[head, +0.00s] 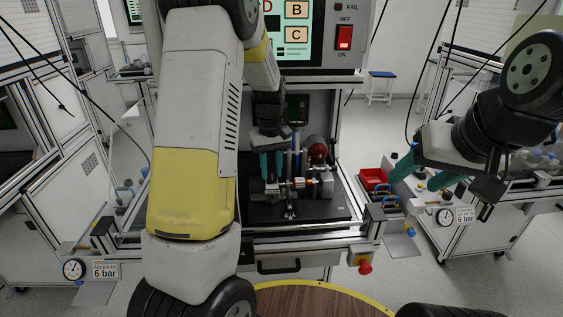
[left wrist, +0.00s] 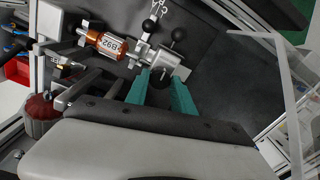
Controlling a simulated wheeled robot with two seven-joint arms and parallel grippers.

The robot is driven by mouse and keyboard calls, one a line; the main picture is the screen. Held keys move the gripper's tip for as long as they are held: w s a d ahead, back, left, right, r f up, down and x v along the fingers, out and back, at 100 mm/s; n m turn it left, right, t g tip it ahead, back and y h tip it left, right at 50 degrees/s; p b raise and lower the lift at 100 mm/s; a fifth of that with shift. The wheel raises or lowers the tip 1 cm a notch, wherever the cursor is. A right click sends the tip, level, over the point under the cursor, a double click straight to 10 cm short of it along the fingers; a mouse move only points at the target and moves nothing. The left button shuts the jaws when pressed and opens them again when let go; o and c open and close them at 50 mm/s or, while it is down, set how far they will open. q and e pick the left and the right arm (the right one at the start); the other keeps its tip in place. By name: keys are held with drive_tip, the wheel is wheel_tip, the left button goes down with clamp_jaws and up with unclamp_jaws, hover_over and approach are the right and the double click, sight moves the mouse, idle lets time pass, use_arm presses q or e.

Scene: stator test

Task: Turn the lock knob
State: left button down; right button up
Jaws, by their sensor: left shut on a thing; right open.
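My left gripper (head: 272,165) reaches into the test station in the head view. In the left wrist view its two teal fingers (left wrist: 163,78) straddle a dark part at the front of a grey metal block (left wrist: 170,62). It is shut on this dark part, which looks like the lock knob and is mostly hidden. A copper-coloured stator (left wrist: 108,42) with a white label sits in the fixture beside the block; it also shows in the head view (head: 311,181). My right gripper (head: 428,177) is open and empty, well right of the station.
Two black ball-ended levers (left wrist: 150,27) stand close to the block. The dark fixture plate (head: 335,212) has bare room at its front and right. A red bin (head: 373,178) stands right of the station. A red stop button (head: 365,267) is at the front.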

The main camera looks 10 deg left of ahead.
sight(272, 173)
use_arm(q)
drive_tip(key=m, duration=0.4)
drive_tip(key=shift+m, duration=0.3)
drive_tip(key=m, duration=0.4)
drive_tip(key=shift+m, duration=0.3)
drive_tip(key=c, duration=1.1)
unclamp_jaws()
drive_tip(key=shift+r, duration=3.95)
